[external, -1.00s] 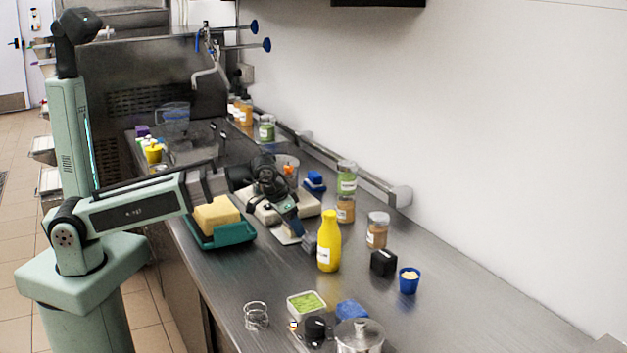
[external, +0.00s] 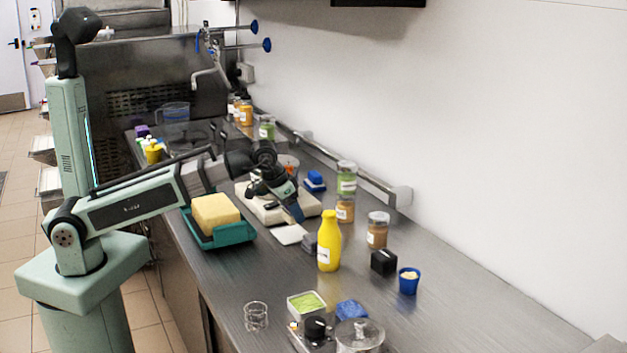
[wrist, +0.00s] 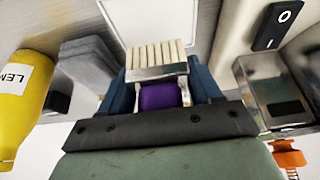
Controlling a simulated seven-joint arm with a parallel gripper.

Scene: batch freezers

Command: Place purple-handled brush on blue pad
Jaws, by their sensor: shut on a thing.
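My gripper (external: 296,214) is above the counter, behind and left of the yellow bottle. In the wrist view, my gripper (wrist: 161,92) is shut on the purple-handled brush (wrist: 160,96). The purple handle lies between the blue fingers; the metal ferrule and pale bristles point away from the gripper. The brush cannot be made out in the external view. A blue, pad-like piece (external: 352,311) lies at the front of the counter, beside the lidded pot and well apart from my gripper.
A teal tray (external: 237,235) with a yellow sponge is left. The lidded pot (external: 360,336) and green-filled container (external: 307,303) flank the blue piece.

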